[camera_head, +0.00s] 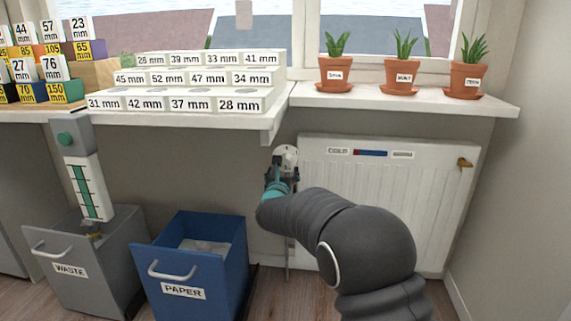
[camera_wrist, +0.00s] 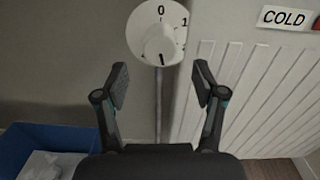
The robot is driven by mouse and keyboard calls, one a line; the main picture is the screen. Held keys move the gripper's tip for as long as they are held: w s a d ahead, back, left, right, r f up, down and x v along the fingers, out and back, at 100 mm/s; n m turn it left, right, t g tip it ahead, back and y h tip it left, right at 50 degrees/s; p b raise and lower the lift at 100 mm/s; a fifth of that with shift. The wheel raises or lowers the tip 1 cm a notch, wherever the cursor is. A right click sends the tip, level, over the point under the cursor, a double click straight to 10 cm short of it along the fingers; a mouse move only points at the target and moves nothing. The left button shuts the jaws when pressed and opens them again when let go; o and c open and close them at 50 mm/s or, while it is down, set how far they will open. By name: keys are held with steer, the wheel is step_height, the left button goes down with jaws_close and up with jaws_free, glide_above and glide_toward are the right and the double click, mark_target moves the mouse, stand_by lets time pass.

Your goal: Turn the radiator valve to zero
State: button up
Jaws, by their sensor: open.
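The radiator valve (camera_wrist: 157,36) is a white round dial with a knob at its middle, at the top of the wrist view. A 0 shows at the top of the dial, with a 1 to its right. A dark mark on the knob points down, away from the 0. The valve also shows in the head view (camera_head: 285,157), at the radiator's upper left corner. My gripper (camera_wrist: 160,88) is open, with its two fingers apart below the valve in the picture and nothing between them. In the head view my gripper (camera_head: 281,176) partly covers the valve's lower side.
The white radiator (camera_head: 400,200) is right of the valve, with a COLD label and a brass fitting (camera_head: 464,162). Potted plants stand on the sill (camera_head: 400,99) above. A blue PAPER bin (camera_head: 205,260) and grey WASTE bin (camera_head: 75,270) stand at left.

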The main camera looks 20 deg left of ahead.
mark_target(285, 165)
steer(key=shift+p+x, duration=0.45)
steer(key=shift+x, duration=2.9)
steer(key=c, duration=1.2)
